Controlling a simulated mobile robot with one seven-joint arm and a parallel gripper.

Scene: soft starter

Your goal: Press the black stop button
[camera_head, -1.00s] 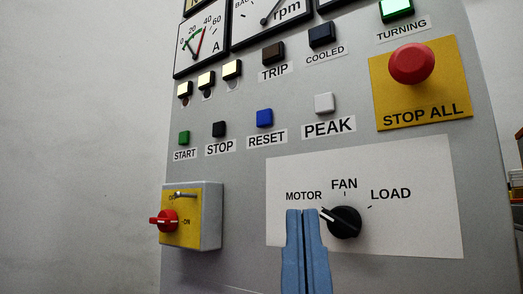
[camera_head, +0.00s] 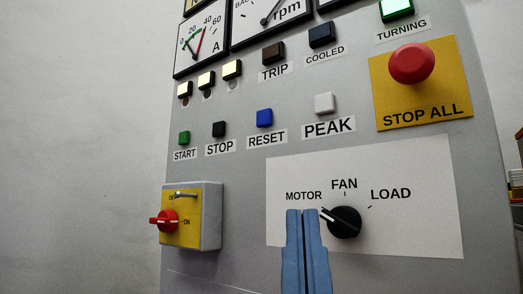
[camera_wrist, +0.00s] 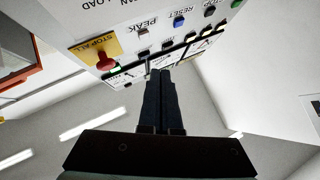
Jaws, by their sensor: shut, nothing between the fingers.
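The black stop button (camera_head: 219,129) is a small square cap above its STOP label on the grey panel, between the green start button (camera_head: 184,138) and the blue reset button (camera_head: 264,118). My gripper (camera_head: 303,213) is shut and empty, with its blue fingers pointing up. In the head view it lies below and to the right of the stop button, over the white MOTOR/FAN/LOAD plate. In the wrist view the dark fingers (camera_wrist: 158,74) are together, and the black stop button (camera_wrist: 209,11) shows near the top edge. Nothing covers the stop button in the head view.
A black selector knob (camera_head: 344,222) is just right of my fingers. A yellow switch box with a red handle (camera_head: 166,220) sticks out at lower left. A white peak button (camera_head: 324,103) and a red STOP ALL mushroom button (camera_head: 411,64) are on the right.

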